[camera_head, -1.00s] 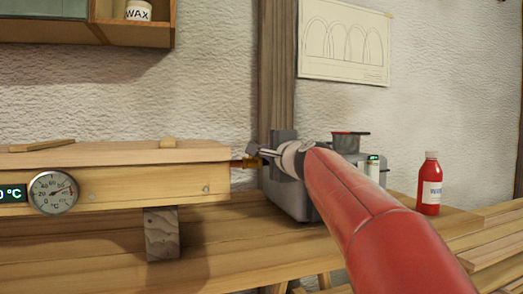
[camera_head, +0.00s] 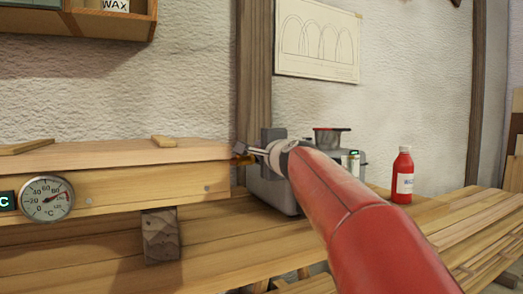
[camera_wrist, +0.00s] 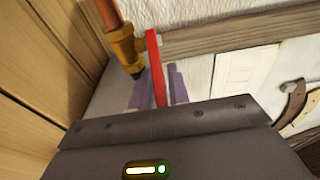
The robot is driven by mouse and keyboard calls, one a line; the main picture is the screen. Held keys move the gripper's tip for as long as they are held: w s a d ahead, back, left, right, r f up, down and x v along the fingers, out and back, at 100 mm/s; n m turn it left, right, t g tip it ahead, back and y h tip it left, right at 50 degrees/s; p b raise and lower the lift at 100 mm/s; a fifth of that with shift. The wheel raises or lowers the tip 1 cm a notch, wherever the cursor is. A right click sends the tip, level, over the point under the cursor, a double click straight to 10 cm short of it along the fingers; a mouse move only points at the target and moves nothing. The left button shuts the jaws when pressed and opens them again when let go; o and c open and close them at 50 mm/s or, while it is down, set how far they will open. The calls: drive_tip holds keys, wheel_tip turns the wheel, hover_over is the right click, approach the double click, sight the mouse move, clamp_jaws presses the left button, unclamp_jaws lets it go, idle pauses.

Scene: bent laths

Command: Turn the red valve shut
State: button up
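The red valve handle (camera_wrist: 155,65) is a flat bar in the wrist view, beside a brass valve body (camera_wrist: 124,48) on a copper pipe (camera_wrist: 109,14). My gripper (camera_wrist: 160,85) has its two purple-grey fingers on either side of the handle's lower part. Whether they touch it is unclear. In the head view my gripper (camera_head: 250,151) is at the right end of the wooden box, by the brass fitting (camera_head: 243,160). The red handle cannot be made out there.
A long wooden box (camera_head: 130,185) with a dial thermometer (camera_head: 46,199) stands on a block at the left. A grey boiler (camera_head: 272,192) is behind my gripper, with a dark pan (camera_head: 331,140) near it. A red bottle (camera_head: 402,178) stands on the bench to the right.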

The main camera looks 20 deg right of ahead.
drive_tip(key=shift+o, duration=1.1)
drive_tip(key=s+b, duration=0.1)
drive_tip(key=s, duration=0.6)
drive_tip(key=shift+s+d, duration=0.25)
drive_tip(key=shift+s, duration=0.15)
drive_tip(key=shift+c, duration=0.3)
